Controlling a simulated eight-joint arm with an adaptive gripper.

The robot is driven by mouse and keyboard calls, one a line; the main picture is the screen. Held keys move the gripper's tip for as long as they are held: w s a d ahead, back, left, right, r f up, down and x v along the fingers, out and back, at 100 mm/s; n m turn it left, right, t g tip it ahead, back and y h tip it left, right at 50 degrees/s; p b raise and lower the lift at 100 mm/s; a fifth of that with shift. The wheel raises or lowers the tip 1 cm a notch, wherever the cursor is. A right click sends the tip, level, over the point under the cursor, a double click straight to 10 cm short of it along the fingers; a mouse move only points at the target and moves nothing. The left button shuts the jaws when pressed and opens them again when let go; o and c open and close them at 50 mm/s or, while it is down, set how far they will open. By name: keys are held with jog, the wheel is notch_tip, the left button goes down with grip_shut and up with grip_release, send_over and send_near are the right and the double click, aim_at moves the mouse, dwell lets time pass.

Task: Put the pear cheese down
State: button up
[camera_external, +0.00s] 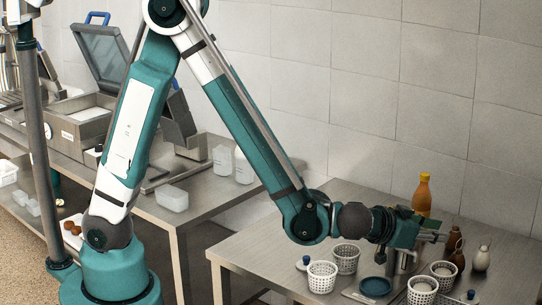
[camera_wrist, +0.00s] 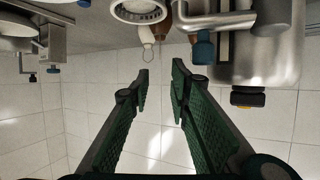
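A pale pear-shaped cheese (camera_external: 481,259) stands upright on the steel table at the right, apart from my gripper. It also shows in the wrist view (camera_wrist: 147,33), with a thin string loop at its neck end. Brown pear-shaped pieces (camera_external: 454,240) stand beside it; one shows in the wrist view (camera_wrist: 166,22). I cannot tell which piece the task means. My gripper (camera_external: 436,237) is above the right part of the table. In the wrist view its two green fingers (camera_wrist: 160,72) are apart, with only wall visible between them. The pale cheese is beyond the fingertips, not between them.
White perforated baskets (camera_external: 322,276) stand along the table's front; the right one (camera_external: 444,275) is near the cheeses and has pale contents. A dark blue dish (camera_external: 376,287) lies between baskets. An orange bottle (camera_external: 422,195) stands behind my gripper. The tiled wall (camera_external: 400,95) is close behind.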

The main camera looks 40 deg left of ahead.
aim_at(461, 238)
jog(key=shift+f+p+x, duration=0.25)
jog(key=shift+p+x, duration=0.05)
jog(key=shift+x, duration=1.9)
jog(key=shift+s, duration=0.1)
jog(key=shift+x, duration=1.25)
jog(key=shift+f, duration=0.1)
jog(key=shift+b+x, duration=0.65)
jog(key=shift+x, duration=1.95)
grip_shut()
